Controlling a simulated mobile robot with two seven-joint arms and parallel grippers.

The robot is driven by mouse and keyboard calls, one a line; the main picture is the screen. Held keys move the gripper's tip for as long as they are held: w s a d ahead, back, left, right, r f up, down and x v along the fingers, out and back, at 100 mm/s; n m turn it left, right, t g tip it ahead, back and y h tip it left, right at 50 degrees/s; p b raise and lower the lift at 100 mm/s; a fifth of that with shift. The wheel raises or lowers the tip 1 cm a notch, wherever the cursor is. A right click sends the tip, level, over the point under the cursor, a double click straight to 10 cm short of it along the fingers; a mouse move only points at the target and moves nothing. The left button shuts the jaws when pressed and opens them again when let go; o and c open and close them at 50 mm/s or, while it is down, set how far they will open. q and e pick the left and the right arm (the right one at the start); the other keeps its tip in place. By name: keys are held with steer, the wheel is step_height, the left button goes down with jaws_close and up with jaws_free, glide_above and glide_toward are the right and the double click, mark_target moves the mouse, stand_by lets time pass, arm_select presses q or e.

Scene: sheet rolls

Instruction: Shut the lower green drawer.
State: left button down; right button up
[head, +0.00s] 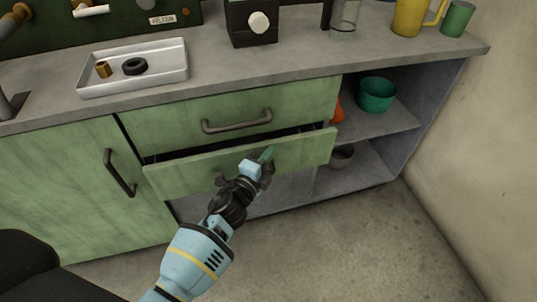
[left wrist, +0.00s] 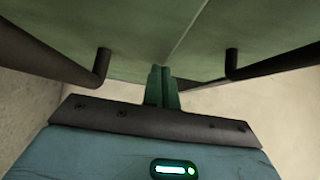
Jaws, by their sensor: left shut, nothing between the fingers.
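The lower green drawer (head: 305,153) sits under a shut upper green drawer (head: 180,127). It stands partly out, with a dark gap along its top edge. Its handle is mostly hidden behind my left arm. My left gripper (head: 265,156) is in front of the drawer's face, near its middle, with its fingers together and empty. In the left wrist view the shut fingers (left wrist: 163,88) point at green panels with dark bars at both sides. I cannot tell if the fingertips touch the drawer. My right gripper is not in view.
A green cupboard door (head: 75,190) is at the left. A white tray (head: 160,78) stands on the grey worktop (head: 280,58). The floor at right (head: 370,245) is clear.

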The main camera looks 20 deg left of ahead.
arm_select(q)
steer(key=shift+a, duration=0.1)
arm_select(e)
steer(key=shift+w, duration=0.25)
